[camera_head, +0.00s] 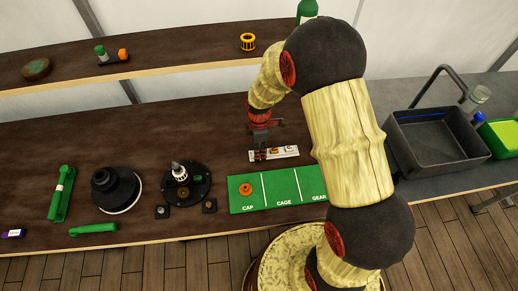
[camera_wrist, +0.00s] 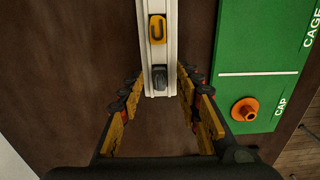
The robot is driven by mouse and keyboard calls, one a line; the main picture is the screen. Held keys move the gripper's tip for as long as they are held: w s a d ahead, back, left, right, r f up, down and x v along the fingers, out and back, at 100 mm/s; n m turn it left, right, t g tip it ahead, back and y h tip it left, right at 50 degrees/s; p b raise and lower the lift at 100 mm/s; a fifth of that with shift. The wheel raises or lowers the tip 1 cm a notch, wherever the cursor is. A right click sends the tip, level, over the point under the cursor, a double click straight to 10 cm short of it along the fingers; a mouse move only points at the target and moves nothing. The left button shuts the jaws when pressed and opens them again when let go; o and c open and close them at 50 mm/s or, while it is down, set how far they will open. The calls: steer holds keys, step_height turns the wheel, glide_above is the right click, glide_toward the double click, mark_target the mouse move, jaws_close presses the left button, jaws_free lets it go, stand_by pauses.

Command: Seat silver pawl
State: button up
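A small grey piece (camera_wrist: 160,77), which I take to be the silver pawl, lies at the near end of a narrow white tray (camera_wrist: 146,62). A yellow pawl (camera_wrist: 157,29) lies farther along the same tray. My gripper (camera_wrist: 160,84) is open, its fingers on either side of the tray end; I cannot tell whether they touch anything. In the head view my gripper (camera_head: 260,154) is at the left end of the white tray (camera_head: 289,152) and hides the grey piece. A round black base (camera_head: 203,189) with an upright silver shaft (camera_head: 178,170) stands to the left.
A green mat (camera_head: 255,204) marked CAP, CAGE and GEAR is in front of the tray, with an orange cap (camera_head: 245,189) on it. A black drum (camera_head: 114,186) and green tools (camera_head: 61,194) are at left. A dark bin (camera_head: 436,137) is at right.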

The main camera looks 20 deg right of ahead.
step_height(320, 180, up, 12)
stand_by(0.7)
stand_by(0.4)
steer(key=s+r+m+t+b, duration=0.2)
steer(key=s+r+m+b, duration=0.2)
steer(key=s+r+m, duration=0.3)
steer(key=s+r+m+t+b, duration=0.3)
steer(key=s+r+m, duration=0.4)
steer(key=s, duration=0.7)
steer(key=shift+s+r+m+t+b, duration=0.25)
steer(key=shift+r+m+t+b, duration=0.1)
steer(key=shift+m, duration=0.55)
